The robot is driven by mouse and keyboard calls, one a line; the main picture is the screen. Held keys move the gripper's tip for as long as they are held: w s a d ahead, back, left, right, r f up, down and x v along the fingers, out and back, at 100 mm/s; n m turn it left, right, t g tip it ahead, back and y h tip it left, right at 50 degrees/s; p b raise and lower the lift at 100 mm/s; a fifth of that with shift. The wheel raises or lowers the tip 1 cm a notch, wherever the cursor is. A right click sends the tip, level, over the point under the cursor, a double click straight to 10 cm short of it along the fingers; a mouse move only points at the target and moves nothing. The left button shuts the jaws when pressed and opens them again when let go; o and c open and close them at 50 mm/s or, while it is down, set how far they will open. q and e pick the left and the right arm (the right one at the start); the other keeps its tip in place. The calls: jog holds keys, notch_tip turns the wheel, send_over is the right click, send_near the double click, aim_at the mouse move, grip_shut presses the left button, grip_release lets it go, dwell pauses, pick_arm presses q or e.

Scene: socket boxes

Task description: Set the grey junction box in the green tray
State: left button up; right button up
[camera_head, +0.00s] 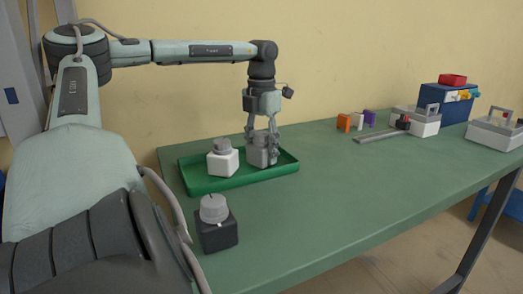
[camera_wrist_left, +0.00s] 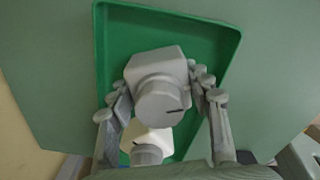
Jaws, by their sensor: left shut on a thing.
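The grey junction box (camera_head: 258,158) has a grey round knob on top and is inside the outline of the green tray (camera_head: 236,184), in its right part. My left gripper (camera_head: 262,139) points down and is shut on the grey box, one finger on each side of the knob. The grey box also shows in the left wrist view (camera_wrist_left: 155,65) between the fingers (camera_wrist_left: 161,95), with the tray (camera_wrist_left: 115,30) behind it. I cannot tell whether its base rests on the tray floor. My right gripper is not in view.
A white box with a grey knob (camera_head: 222,163) stands in the tray, left of the grey box. A black box with a grey knob (camera_head: 217,231) stands on the green table (camera_head: 340,200) in front. Toolboxes (camera_head: 418,120) and a blue bin (camera_head: 452,108) are at the right.

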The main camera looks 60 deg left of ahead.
pick_arm(q)
jog(key=shift+r, duration=0.1)
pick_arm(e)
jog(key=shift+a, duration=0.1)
pick_arm(q)
jog(key=o, duration=1.3)
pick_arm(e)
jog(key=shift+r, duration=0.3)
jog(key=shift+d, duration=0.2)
